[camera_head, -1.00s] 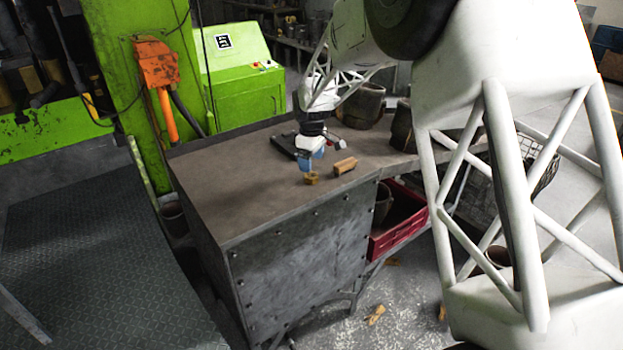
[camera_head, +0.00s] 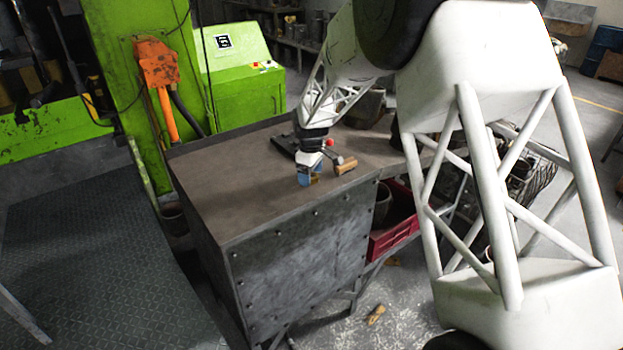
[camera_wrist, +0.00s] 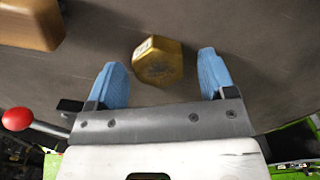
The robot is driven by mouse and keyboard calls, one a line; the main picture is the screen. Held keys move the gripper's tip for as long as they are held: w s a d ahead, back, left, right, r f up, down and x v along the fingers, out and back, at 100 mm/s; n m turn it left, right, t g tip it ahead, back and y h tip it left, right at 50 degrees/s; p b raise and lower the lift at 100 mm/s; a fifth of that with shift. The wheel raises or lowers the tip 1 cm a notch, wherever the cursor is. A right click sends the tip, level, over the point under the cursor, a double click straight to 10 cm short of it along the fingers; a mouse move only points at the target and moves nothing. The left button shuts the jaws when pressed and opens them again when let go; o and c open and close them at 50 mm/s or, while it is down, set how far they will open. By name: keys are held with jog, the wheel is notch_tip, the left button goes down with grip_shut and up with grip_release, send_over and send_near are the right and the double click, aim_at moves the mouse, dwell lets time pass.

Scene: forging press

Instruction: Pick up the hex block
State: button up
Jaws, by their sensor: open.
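The hex block (camera_wrist: 158,62) is a small brass-coloured six-sided piece lying on the dark table top. In the wrist view it sits between and slightly beyond the blue fingertips of my gripper (camera_wrist: 160,78), with a gap on both sides. My gripper is open and holds nothing. In the head view my gripper (camera_head: 309,178) is low over the table near its front edge, and its blue fingers mostly hide the hex block (camera_head: 315,179).
A wooden-coloured rectangular block (camera_head: 345,165) lies right of my gripper, and at the upper left in the wrist view (camera_wrist: 28,22). A red-knobbed lever (camera_wrist: 18,119) shows at left there. Dark pots (camera_head: 366,108) stand behind on the table (camera_head: 235,185). The table's left part is clear.

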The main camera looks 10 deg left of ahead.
jog(key=shift+c, duration=0.4)
jog(key=c, duration=1.1)
jog(key=shift+r, duration=0.15)
jog(key=shift+r, duration=0.85)
jog(key=shift+s+d+r, duration=0.1)
jog(key=shift+s+r, duration=0.15)
jog(key=shift+r, duration=0.6)
jog(key=s+d, duration=0.2)
jog(key=s, duration=0.2)
jog(key=s+d+r, duration=0.1)
jog(key=s, duration=0.4)
jog(key=s+d, duration=0.2)
jog(key=s, duration=0.3)
jog(key=shift+s+d+r, duration=0.15)
jog(key=shift+s+d, duration=0.05)
jog(key=shift+d, duration=0.15)
jog(key=shift+w+a, duration=0.1)
jog(key=shift+w, duration=0.05)
